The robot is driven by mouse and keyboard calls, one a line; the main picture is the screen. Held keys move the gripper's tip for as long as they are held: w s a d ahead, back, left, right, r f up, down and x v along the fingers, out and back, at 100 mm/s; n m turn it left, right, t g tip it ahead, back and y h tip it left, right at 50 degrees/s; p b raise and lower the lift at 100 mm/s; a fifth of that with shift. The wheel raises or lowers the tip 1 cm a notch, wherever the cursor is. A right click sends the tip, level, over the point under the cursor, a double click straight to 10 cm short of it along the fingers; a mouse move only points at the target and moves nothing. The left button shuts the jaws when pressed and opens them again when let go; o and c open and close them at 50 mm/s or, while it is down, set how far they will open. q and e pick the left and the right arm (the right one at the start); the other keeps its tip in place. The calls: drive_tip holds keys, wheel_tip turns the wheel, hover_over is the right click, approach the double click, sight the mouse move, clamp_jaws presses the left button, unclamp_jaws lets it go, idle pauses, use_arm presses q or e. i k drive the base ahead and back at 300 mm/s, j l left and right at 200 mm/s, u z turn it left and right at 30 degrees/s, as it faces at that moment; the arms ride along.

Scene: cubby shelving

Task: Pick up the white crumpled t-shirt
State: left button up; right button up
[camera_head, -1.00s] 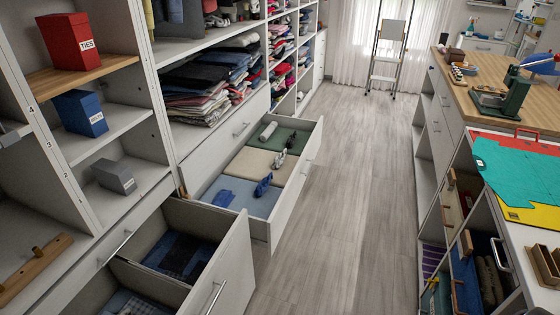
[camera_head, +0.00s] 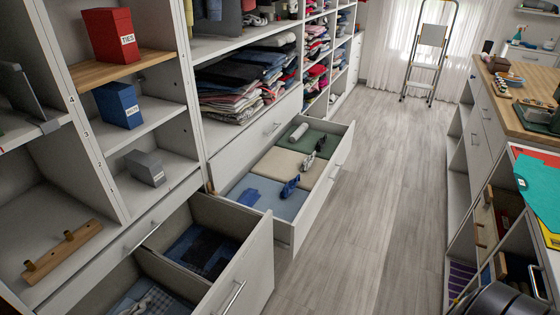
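I cannot tell for sure which thing is the white crumpled t-shirt. A small crumpled whitish-grey cloth (camera_head: 307,162) lies on the beige section of the open upper drawer (camera_head: 337,172). A pale rolled cloth (camera_head: 299,131) lies on the green section behind it. A dark blue cloth (camera_head: 290,186) and a brighter blue cloth (camera_head: 249,197) lie nearer, on the light blue section. Neither of my grippers shows in the view.
A second drawer (camera_head: 236,285) stands open in front, with dark folded cloth inside. Shelves with stacked clothes (camera_head: 235,85) and boxes (camera_head: 110,35) rise on the left. A wood-topped counter (camera_head: 500,75) stands right. The grey floor (camera_head: 375,195) between is clear; a stepladder (camera_head: 427,55) stands behind.

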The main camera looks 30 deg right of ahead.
sight(306, 163)
drive_tip(key=i+l+u, duration=0.2)
drive_tip(key=l+u, duration=0.2)
drive_tip(key=l, duration=0.5)
drive_tip(key=l+u, duration=0.35)
drive_tip(key=l, duration=0.55)
drive_tip(key=i+l, duration=0.05)
